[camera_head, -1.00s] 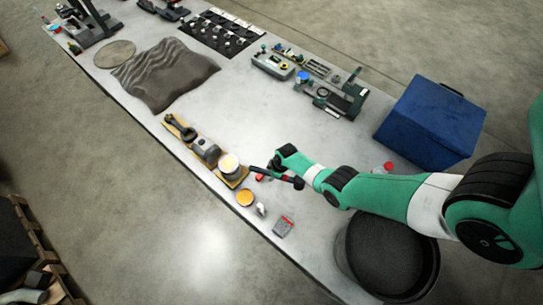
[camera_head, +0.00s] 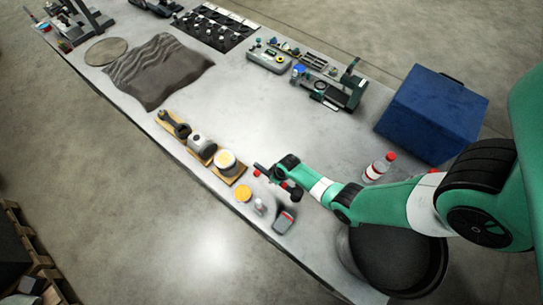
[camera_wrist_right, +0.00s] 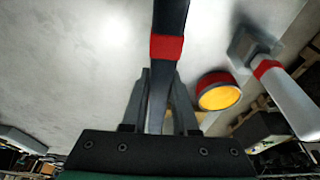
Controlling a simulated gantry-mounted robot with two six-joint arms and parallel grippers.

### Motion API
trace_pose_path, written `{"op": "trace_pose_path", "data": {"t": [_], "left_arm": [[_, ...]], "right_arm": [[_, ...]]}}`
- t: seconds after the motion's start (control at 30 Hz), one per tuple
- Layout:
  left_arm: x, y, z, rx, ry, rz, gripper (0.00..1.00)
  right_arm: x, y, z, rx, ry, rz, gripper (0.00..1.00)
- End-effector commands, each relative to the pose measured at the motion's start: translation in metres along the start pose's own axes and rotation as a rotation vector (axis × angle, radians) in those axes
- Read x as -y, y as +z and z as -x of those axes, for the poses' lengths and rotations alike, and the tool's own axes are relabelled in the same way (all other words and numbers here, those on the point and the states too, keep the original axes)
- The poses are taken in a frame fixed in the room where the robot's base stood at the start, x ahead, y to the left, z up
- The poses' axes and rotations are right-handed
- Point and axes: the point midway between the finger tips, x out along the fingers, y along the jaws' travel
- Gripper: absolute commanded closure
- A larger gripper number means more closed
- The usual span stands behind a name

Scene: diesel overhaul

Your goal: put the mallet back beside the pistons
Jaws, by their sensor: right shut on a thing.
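My right gripper (camera_head: 283,175) is shut on the mallet (camera_head: 272,177), a dark tool with red bands, and holds it over the front part of the bench. In the right wrist view the mallet's dark handle with a red band (camera_wrist_right: 167,47) runs between the fingers of the right gripper (camera_wrist_right: 160,100). The pistons (camera_head: 198,143) sit in a row on wooden boards along the bench's front edge, to the left of the gripper. The nearest one has a pale top (camera_head: 227,160). My left gripper is out of view.
A red-capped bottle (camera_head: 379,168) stands by my arm. A blue box (camera_head: 432,115) is at the right. The middle of the bench is clear.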

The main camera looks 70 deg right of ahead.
Motion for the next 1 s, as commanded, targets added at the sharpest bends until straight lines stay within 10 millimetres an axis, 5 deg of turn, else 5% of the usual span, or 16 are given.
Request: {"op": "trace_pose_path", "data": {"t": [0.03,0.2,1.0], "left_arm": [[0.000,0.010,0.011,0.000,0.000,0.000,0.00],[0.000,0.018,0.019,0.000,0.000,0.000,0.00],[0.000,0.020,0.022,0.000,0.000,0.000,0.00]], "right_arm": [[-0.001,0.004,-0.014,-0.001,0.001,-0.001,1.00],[0.000,0.006,-0.026,-0.001,0.000,0.001,1.00],[0.000,0.007,-0.030,-0.001,0.000,0.002,1.00]]}}
